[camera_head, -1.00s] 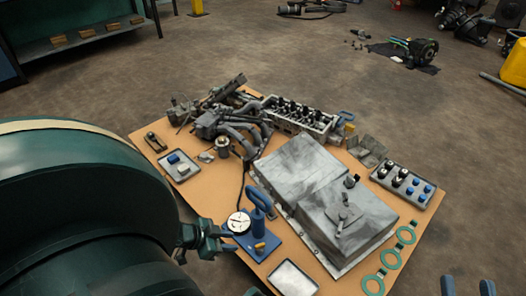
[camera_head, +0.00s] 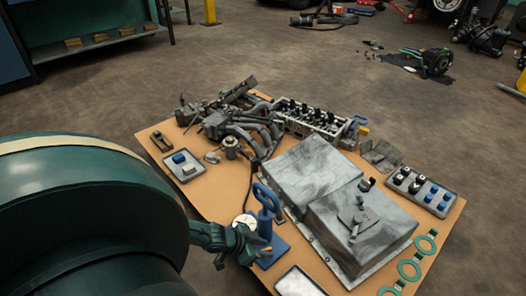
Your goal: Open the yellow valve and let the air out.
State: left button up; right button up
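A blue stand (camera_head: 268,200) with a looped handle and a square base is on the table, with a round white gauge (camera_head: 243,221) at its left. A small yellow valve (camera_head: 265,251) is low on it, mostly covered by my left gripper (camera_head: 257,243). My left gripper reaches in from the left, in front of the gauge, with its fingertips at the yellow valve. Whether the fingers touch or grip the valve is too small to tell. My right gripper is not in view.
A large grey metal housing (camera_head: 320,180) stands just right of the stand. A white tray (camera_head: 298,282) lies in front. Engine parts (camera_head: 235,125) fill the table's back, and green rings (camera_head: 410,268) lie at the right edge.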

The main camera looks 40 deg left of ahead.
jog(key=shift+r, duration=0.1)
pick_arm(q)
grip_shut()
dwell(0.3)
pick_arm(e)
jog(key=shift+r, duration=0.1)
pick_arm(q)
jog(key=shift+w+d+r+p, duration=0.1)
jog(key=shift+d+r+p, duration=0.1)
jog(key=shift+p, duration=0.45)
jog(key=n+y+p, duration=0.1)
jog(key=p, duration=0.2)
jog(key=n+t+y+p, duration=0.1)
jog(key=n+p, duration=0.1)
jog(key=p, duration=0.1)
jog(key=shift+w+d+r, duration=0.1)
jog(key=shift+d+r, duration=0.05)
jog(key=shift+r, duration=0.05)
jog(key=shift+n+y+p, duration=0.4)
jog(key=shift+f+n+y+p, duration=0.3)
jog(key=shift+n+p, duration=0.05)
jog(key=shift+n, duration=0.05)
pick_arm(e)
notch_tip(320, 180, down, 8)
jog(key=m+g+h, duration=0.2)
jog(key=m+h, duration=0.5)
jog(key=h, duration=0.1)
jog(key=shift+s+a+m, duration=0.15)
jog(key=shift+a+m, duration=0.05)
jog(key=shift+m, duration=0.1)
